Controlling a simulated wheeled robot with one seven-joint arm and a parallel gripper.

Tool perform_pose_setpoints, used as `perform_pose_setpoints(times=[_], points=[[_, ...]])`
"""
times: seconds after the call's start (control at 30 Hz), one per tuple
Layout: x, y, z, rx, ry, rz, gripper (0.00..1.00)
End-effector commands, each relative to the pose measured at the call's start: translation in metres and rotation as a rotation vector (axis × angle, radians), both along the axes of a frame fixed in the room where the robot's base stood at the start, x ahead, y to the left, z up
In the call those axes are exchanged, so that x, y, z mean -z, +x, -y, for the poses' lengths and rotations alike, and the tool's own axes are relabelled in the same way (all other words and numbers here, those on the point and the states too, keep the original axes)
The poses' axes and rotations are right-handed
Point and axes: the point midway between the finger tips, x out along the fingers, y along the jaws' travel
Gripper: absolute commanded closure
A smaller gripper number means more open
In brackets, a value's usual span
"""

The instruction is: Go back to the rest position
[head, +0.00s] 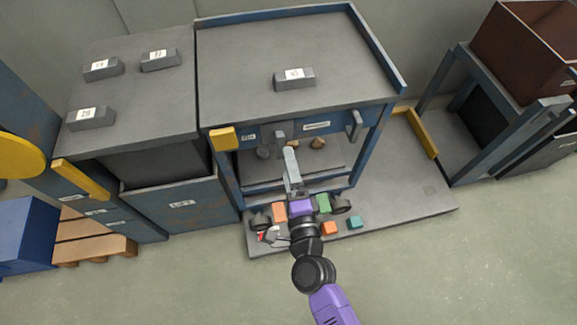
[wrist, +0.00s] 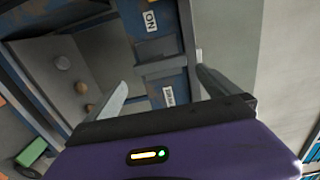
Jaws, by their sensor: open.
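My gripper (head: 290,155) reaches up in front of the open bay of the blue and grey station (head: 300,50). In the head view one pale grey finger shows clearly; the other is hard to make out. In the wrist view my gripper (wrist: 163,90) has its two fingers spread wide, with nothing between them. Beyond them is a blue frame (wrist: 150,48) with white labels. Inside the bay, small rounded pieces, one grey (head: 263,152) and one tan (head: 318,143), rest on a grey shelf; the arm partly hides the bay.
A low grey platform (head: 410,208) under the arm carries an orange block (head: 329,228), a teal block (head: 354,222) and a green block (head: 322,203). A grey-topped cabinet (head: 140,80) stands left, a brown bin (head: 525,50) on a rack right. Open floor lies in front.

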Motion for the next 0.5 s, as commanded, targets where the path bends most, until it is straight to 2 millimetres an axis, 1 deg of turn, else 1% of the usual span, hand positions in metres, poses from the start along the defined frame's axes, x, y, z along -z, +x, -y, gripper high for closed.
perform_pose_setpoints(times=[0.3,0.4,0.43,0.5], points=[[0.000,0.000,0.000,0.000,-0.004,0.001,0.00],[0.000,0.000,-0.001,-0.004,-0.047,0.014,0.00],[-0.005,0.000,-0.002,-0.008,-0.077,0.032,0.00],[-0.025,0.002,-0.003,-0.010,-0.154,0.095,0.00]])
